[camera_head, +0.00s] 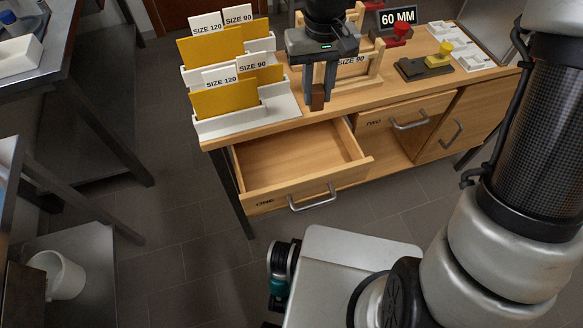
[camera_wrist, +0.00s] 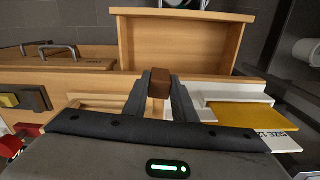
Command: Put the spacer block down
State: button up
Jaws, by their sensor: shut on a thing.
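My gripper (camera_head: 318,98) points down over the front part of the wooden cabinet top (camera_head: 300,125). It is shut on a small brown spacer block (camera_head: 318,96), which sticks out between the fingertips. In the wrist view the spacer block (camera_wrist: 160,83) shows between the two dark fingers, with the open drawer beyond it. I cannot tell whether the block touches the top. The drawer marked ONE (camera_head: 300,195) is pulled out below the cabinet top, and its visible inside is empty.
White racks (camera_head: 245,122) with yellow plates and SIZE 120 and SIZE 90 cards stand left of my gripper. A wooden frame (camera_head: 376,65) stands behind it. A yellow-knobbed black fixture (camera_head: 425,67) and a 60 MM sign (camera_head: 398,17) are at right. Drawer TWO (camera_head: 395,120) is slightly out.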

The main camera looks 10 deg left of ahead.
jog(key=n+b, duration=0.1)
jog(key=b, duration=0.1)
send_over(294, 157)
notch_tip(294, 157, down, 2)
jog(key=shift+f+b, duration=1.7)
jog(key=shift+f, duration=6.7)
jog(key=shift+f, duration=0.15)
jog(key=o, duration=1)
jog(key=shift+o, duration=0.2)
